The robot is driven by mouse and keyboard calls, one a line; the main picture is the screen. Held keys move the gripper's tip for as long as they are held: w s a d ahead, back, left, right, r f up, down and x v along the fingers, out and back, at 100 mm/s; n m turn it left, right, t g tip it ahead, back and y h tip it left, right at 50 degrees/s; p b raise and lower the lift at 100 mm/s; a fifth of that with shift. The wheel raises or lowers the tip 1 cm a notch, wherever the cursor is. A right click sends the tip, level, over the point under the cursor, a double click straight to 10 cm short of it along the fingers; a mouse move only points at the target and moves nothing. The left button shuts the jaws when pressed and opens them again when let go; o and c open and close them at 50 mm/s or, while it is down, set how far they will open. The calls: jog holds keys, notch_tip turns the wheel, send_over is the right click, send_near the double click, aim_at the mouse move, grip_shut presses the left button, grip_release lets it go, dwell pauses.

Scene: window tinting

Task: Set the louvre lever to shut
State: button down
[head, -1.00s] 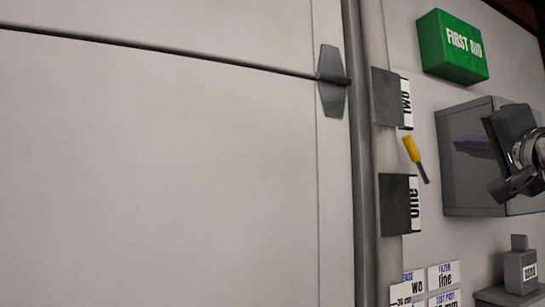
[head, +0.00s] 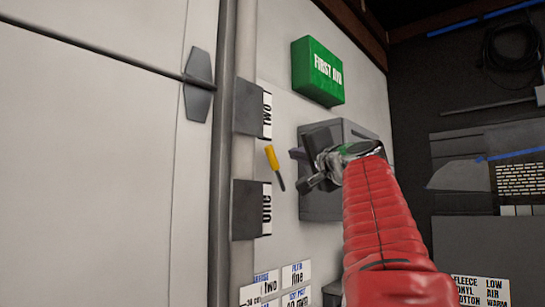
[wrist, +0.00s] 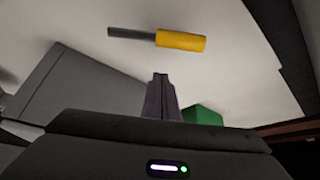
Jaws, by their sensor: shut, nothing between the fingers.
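The lever (head: 275,168) on the pale wall has a yellow handle and a thin dark shaft. In the head view its yellow end is up, leaning left. In the wrist view the lever (wrist: 182,39) lies nearly level beyond the fingers, yellow end to the right. My gripper (head: 294,154) is just right of the lever in the head view. In the wrist view my gripper (wrist: 160,76) has its fingers together and empty, with a visible gap to the lever. No shut marking is readable near the lever.
A grey box (head: 318,208) stands on the wall behind my gripper. A green first aid box (head: 318,72) is above. Dark plates by the labels two (head: 248,107) and one (head: 246,209) sit left of the lever. Small signs (head: 296,274) are below.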

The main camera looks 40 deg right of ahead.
aim_at(275, 166)
jog(key=shift+w+a+f, duration=0.1)
jog(key=shift+a+f, duration=0.4)
jog(key=shift+a, duration=0.4)
jog(key=shift+w+a+f, duration=0.1)
jog(key=shift+a+f, duration=0.4)
jog(key=shift+a, duration=0.35)
jog(key=shift+s+a+f, duration=0.1)
jog(key=shift+a+f, duration=0.1)
jog(key=shift+a, duration=0.3)
jog(key=shift+a+f, duration=0.75)
jog(key=shift+a, duration=0.2)
jog(key=shift+a+f, duration=0.15)
jog(key=shift+f, duration=0.35)
jog(key=shift+r, duration=0.1)
